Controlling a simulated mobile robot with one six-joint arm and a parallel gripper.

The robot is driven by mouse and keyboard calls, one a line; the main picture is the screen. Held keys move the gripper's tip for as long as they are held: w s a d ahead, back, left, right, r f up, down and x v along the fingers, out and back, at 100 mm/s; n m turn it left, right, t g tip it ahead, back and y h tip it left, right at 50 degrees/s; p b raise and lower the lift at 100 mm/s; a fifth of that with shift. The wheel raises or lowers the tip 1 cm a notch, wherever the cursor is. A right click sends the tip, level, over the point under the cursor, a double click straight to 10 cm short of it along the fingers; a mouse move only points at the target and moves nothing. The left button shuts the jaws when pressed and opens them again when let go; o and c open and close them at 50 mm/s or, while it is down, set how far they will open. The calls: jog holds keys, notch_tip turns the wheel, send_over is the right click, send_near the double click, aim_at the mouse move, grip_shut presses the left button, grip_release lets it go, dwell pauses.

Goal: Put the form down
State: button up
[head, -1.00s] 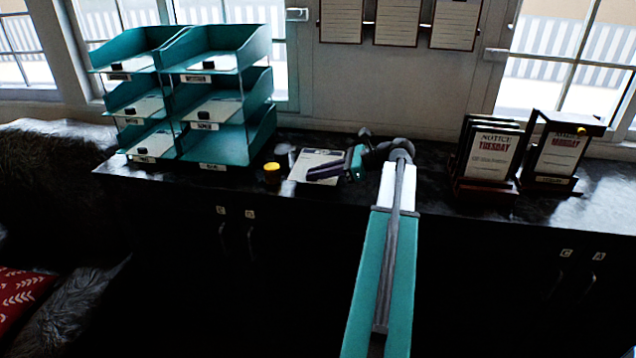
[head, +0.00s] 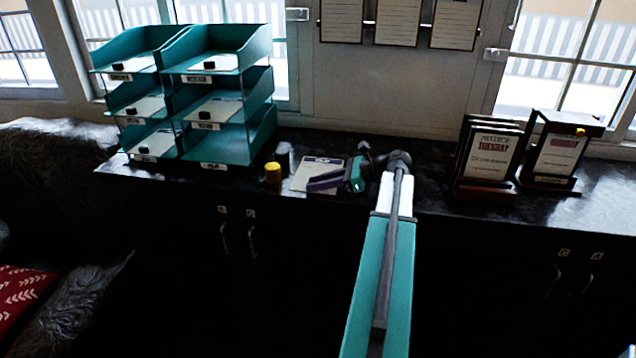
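The form (head: 312,172) is a pale sheet with a dark strip at its top. It is at the counter's middle, just right of a small yellow object. My gripper (head: 325,182) is at the form's right side, its dark fingers pointing left across the sheet. The fingers overlap the form in this view. I cannot tell whether they are closed on it, nor whether the form rests on the counter or is just above it.
A teal tray rack (head: 208,130) with labelled compartments stands at left. The yellow object (head: 272,172) is between rack and form. Notice stands (head: 492,155) are at right. Clipboards (head: 398,22) hang on the wall. The dark counter (head: 440,200) is clear between my arm and the notices.

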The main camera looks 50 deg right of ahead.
jog(key=shift+o, duration=0.9)
jog(key=shift+r, duration=0.15)
jog(key=b+v, duration=0.3)
jog(key=v, duration=0.9)
jog(key=shift+r, duration=0.1)
